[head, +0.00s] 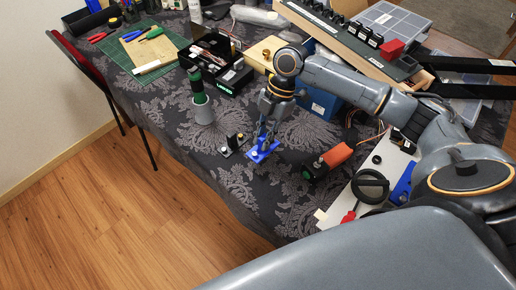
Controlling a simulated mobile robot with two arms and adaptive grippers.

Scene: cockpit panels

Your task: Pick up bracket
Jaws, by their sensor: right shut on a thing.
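My right gripper (265,138) points down over the patterned cloth near the middle of the table. Its fingers are shut on a small blue bracket (262,154). The bracket is at the fingertips, low over the cloth; I cannot tell whether it touches the cloth. The fingers hide part of its upper side. My left gripper is not in the view.
A small black angled part (231,149) stands just left of the bracket. An orange-and-black tool (332,160) lies to the right, beside a white panel (345,205). The table's front edge is near.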

